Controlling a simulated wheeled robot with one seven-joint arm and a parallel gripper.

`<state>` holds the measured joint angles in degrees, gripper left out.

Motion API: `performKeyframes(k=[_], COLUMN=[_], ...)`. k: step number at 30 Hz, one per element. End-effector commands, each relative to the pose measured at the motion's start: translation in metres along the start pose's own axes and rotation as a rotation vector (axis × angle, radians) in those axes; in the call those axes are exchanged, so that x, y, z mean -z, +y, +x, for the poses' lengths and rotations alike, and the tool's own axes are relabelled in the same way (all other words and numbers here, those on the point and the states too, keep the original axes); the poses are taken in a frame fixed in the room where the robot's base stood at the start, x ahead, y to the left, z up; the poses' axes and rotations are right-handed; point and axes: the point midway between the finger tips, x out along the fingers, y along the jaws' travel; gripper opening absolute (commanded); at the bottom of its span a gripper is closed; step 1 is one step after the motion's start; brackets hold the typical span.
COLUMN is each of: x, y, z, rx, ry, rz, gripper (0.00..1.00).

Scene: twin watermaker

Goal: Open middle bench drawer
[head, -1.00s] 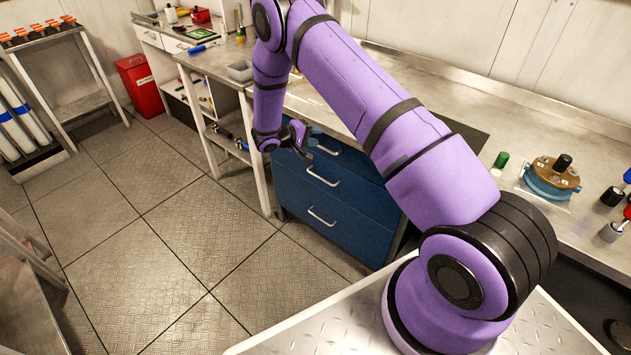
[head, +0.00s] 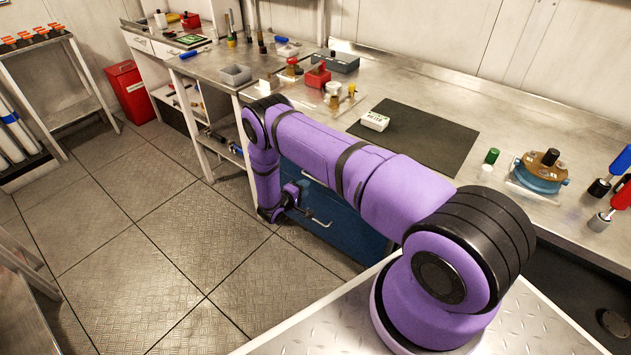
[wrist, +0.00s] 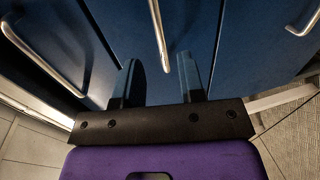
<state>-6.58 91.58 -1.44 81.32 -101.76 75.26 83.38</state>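The blue bench drawer unit (head: 345,235) stands under the bench, partly hidden by my arm in the head view. In the wrist view its fronts are turned sideways, with three silver handles: left (wrist: 45,62), middle (wrist: 157,35) and right (wrist: 305,20). The drawers look shut. My gripper (wrist: 158,62) is open, its two dark fingers apart. The middle handle appears between the fingertips in the picture; I cannot tell whether it is within their depth, and no finger visibly touches it. In the head view my gripper (head: 297,208) is low at the drawer fronts.
The bench top (head: 400,85) above carries a dark mat (head: 430,140) with a white box (head: 376,121), and a brass and blue fitting (head: 540,172). A white bench leg (head: 247,160) stands left of the drawers. The floor (head: 160,260) in front is clear.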

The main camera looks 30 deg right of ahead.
Motion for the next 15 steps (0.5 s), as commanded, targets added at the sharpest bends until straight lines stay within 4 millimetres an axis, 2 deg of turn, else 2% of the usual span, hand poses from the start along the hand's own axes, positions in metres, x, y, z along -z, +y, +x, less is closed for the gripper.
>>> performKeyframes(k=[3, 9, 15], x=[-0.001, -0.001, 0.000], y=[0.000, 0.000, 0.000], z=[0.023, 0.057, 0.077], rx=[0.000, 0.000, 0.001], ry=[-0.004, -0.003, -0.001], rz=[0.001, 0.001, 0.000], gripper=[0.36, 0.36, 0.36])
